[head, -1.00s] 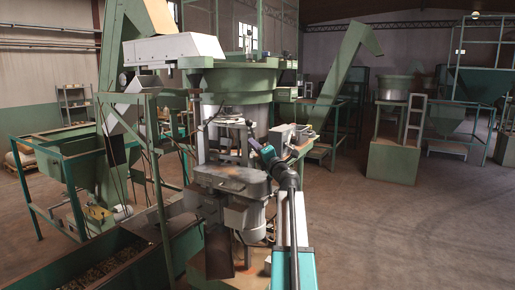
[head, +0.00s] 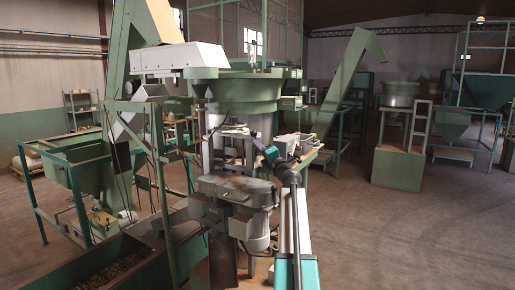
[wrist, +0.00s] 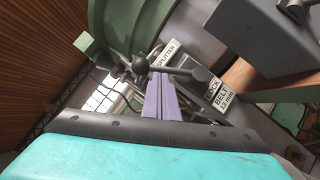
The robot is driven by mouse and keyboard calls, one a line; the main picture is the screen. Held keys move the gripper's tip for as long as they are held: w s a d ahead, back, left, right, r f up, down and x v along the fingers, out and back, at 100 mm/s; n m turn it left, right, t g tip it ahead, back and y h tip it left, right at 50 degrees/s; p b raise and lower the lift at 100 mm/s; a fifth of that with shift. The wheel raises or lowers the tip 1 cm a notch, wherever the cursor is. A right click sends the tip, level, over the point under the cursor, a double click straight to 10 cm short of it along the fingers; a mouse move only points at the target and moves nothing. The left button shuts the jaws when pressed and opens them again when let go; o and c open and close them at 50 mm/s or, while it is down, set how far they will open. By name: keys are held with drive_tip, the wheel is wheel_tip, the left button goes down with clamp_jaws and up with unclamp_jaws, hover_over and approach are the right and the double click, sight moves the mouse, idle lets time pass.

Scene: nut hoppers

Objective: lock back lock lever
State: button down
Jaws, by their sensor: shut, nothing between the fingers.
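A second dark knob (wrist: 140,67) on a stem is to the left. I cannot tell which of them is the back lock lever. The purple fingers are shut and empty, and look close to the levers; contact cannot be told. In the head view, my gripper (head: 259,146) is beside the machine's central column, and the levers are too small to make out.
White labels reading SPLITTER (wrist: 165,56) and LOCK BELT 13 mm (wrist: 222,93) sit by the levers. A grey box (wrist: 260,35) is at upper right in the wrist view. The green hopper machine (head: 240,88) stands close around the arm. Open floor (head: 400,235) lies to the right.

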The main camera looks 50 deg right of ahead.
drive_tip(key=shift+d+r, duration=0.1)
idle(0.4)
drive_tip(key=shift+w+d+r+p, duration=0.1)
drive_tip(key=shift+d+r+p, duration=0.2)
drive_tip(key=shift+r, duration=0.15)
idle(0.4)
drive_tip(key=w+d+r, duration=0.1)
drive_tip(key=d+r, duration=0.1)
drive_tip(key=d, duration=0.3)
drive_tip(key=shift+w+d+p, duration=0.2)
drive_tip(key=shift+d+p, duration=0.1)
idle(0.4)
drive_tip(key=shift+d+r, duration=0.1)
